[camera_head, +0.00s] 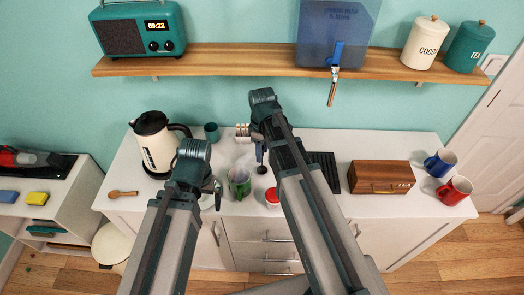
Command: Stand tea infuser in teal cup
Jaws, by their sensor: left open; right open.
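A small teal cup (211,132) stands on the white counter behind my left arm, right of the kettle. A dark, round-ended thing (262,169) lies or stands below my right gripper; it may be the tea infuser, but it is too small to tell. My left gripper (217,192) is open, left of the green mug and apart from the cup. My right gripper (260,153) is open above the counter, just above the dark thing; whether they touch is unclear. My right arm hides part of the counter.
A green mug (239,185) and a red-and-white container (272,198) stand near the front edge. A cream kettle (155,145), wooden spoon (123,194), wooden tea box (380,177), blue mug (440,162) and red mug (455,190) are also on the counter. A shelf (240,58) hangs above.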

